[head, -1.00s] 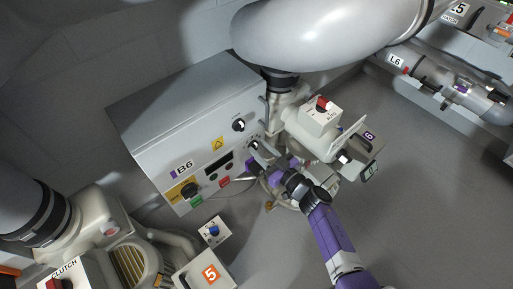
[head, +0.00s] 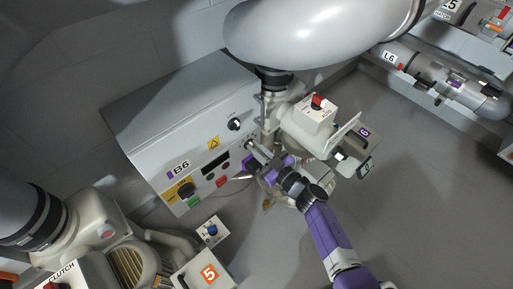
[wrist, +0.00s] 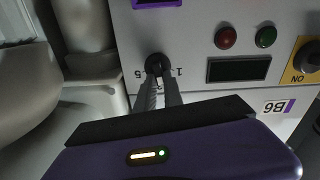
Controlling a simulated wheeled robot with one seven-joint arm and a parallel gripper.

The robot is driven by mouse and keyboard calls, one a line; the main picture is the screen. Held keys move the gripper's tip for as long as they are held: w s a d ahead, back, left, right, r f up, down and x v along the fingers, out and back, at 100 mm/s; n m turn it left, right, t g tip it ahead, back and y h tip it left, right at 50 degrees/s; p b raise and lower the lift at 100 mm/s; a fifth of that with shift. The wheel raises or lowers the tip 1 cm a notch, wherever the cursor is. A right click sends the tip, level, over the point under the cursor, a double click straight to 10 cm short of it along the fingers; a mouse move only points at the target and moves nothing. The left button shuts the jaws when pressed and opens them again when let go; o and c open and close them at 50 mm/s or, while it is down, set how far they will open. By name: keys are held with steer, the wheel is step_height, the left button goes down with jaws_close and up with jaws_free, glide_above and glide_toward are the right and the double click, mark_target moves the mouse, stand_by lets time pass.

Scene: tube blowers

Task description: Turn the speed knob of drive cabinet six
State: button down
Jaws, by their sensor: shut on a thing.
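Drive cabinet six (head: 150,125) is a grey box with a B6 label (head: 178,167). Its front panel also shows in the wrist view (wrist: 205,15), where the label is upside down. My gripper (wrist: 158,75) is shut on this knob, one finger on each side. In the head view my gripper (head: 250,147) reaches the panel from the lower right and hides most of the knob.
Another black knob (head: 235,124) sits above on the panel. Red and green buttons (wrist: 225,38) (wrist: 266,37), a dark display (wrist: 238,69) and a yellow-backed switch (head: 185,190) are close by. A blower with a red switch (head: 318,102) stands to the right. Open floor lies at lower right.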

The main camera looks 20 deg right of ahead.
steer(key=n, duration=0.4)
steer(key=n+b, duration=0.1)
steer(key=n, duration=0.1)
steer(key=shift+s+a+f, duration=0.15)
steer(key=shift+a+f, duration=0.1)
steer(key=shift+a, duration=0.1)
steer(key=n, duration=0.2)
steer(key=n+b, duration=0.1)
steer(key=n, duration=0.3)
steer(key=shift+s+a+f, duration=0.1)
steer(key=shift+a+f, duration=0.1)
steer(key=shift+f, duration=0.1)
steer(key=shift+b, duration=0.3)
steer(key=c, duration=1.5)
jaws_free()
steer(key=shift+o, duration=0.2)
steer(key=p+v, duration=0.3)
steer(key=v, duration=0.4)
steer(key=shift+s, duration=0.35)
steer(key=shift+d, duration=0.1)
